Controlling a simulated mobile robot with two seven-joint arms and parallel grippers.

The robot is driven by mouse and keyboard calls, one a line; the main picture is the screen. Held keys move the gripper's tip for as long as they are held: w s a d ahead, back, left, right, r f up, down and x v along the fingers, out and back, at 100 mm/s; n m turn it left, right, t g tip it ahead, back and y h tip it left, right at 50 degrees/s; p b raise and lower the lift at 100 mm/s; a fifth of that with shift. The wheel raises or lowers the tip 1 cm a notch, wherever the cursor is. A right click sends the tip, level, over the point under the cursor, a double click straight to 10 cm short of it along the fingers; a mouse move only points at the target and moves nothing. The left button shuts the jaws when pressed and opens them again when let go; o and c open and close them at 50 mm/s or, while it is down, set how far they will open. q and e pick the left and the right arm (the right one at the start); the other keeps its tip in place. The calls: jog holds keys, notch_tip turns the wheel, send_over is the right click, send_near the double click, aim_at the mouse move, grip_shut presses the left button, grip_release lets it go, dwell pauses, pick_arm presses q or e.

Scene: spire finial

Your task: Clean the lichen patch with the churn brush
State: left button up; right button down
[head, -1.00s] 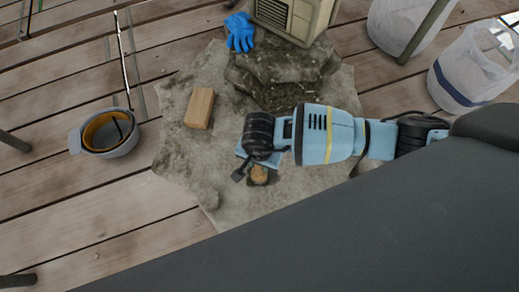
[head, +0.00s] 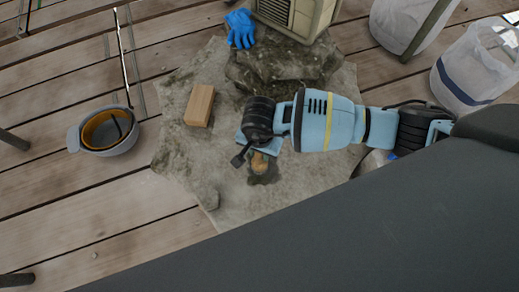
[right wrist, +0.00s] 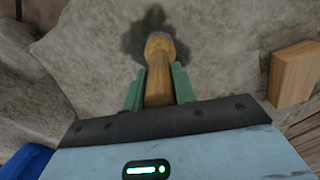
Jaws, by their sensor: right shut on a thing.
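My right gripper (head: 260,152) points down over the grey stone slab. In the right wrist view its green fingers (right wrist: 158,90) are shut on the wooden churn brush (right wrist: 158,62), whose rounded tan end also shows in the head view (head: 260,163). The dark lichen patch (head: 264,178) lies on the slab around and below the brush end; it also shows in the right wrist view (right wrist: 147,24) beyond the brush tip. I cannot tell whether the bristles touch the stone. My left gripper is not in view.
A wooden block (head: 199,105) lies on the slab (head: 220,70). A grey bucket (head: 75,140) stands on the decking at left. Blue gloves (head: 241,28) and a beige box unit (head: 296,15) are at the raised rock. White bags (head: 465,75) stand at right.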

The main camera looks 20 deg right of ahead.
jog(key=shift+w+d, duration=0.1)
jog(key=shift+w, duration=0.2)
jog(key=shift+w+d+r+b, duration=0.15)
jog(key=shift+w+b, duration=0.15)
jog(key=shift+w, duration=0.35)
jog(key=shift+w+d+b, duration=0.15)
jog(key=shift+w+b, duration=0.15)
jog(key=shift+w, duration=0.35)
jog(key=shift+w, duration=0.1)
jog(key=shift+w+d+b, duration=0.2)
jog(key=shift+w+b, duration=0.25)
jog(key=shift+w, duration=0.2)
jog(key=shift+w+d+b, duration=0.15)
jog(key=shift+w+b, duration=0.25)
jog(key=shift+w, duration=0.25)
jog(key=shift+d, duration=0.15)
